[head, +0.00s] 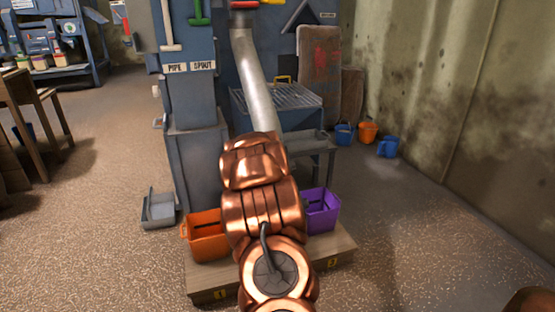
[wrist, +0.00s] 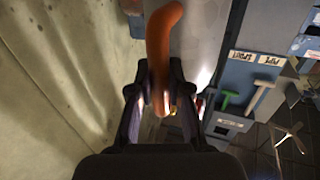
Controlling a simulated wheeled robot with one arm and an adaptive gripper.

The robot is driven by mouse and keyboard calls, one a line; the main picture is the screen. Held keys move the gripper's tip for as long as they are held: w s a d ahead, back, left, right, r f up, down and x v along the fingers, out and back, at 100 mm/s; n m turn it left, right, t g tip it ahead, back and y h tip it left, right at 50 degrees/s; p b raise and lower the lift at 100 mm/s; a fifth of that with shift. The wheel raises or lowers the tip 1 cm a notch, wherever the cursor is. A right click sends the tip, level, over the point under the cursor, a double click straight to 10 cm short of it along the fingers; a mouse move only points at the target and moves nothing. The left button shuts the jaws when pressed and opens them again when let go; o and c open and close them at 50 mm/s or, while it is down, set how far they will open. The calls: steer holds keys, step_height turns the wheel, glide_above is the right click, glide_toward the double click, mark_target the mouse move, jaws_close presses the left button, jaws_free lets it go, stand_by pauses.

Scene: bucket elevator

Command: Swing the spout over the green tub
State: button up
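The grey metal spout (head: 253,70) slants down from the top of the machine, and my copper arm hides its lower end. In the wrist view, an orange curved handle (wrist: 160,45) reaches between the fingers of my gripper (wrist: 158,85). The fingers stand apart on both sides of it, and I see no clear grip. In the head view my arm hides the gripper. No green tub shows. An orange tub (head: 208,240) stands left of my arm and a purple tub (head: 322,212) right of it; the space between them is hidden.
The tubs stand on a low wooden platform (head: 320,262). A blue-grey column (head: 190,100) with a white lever (head: 167,25) and a green lever (head: 198,10) rises at left. Small buckets (head: 368,131) stand by the right wall.

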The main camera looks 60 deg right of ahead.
steer(key=o, duration=0.5)
steer(key=shift+a, duration=0.1)
steer(key=shift+v, duration=3.7)
steer(key=shift+w, duration=0.1)
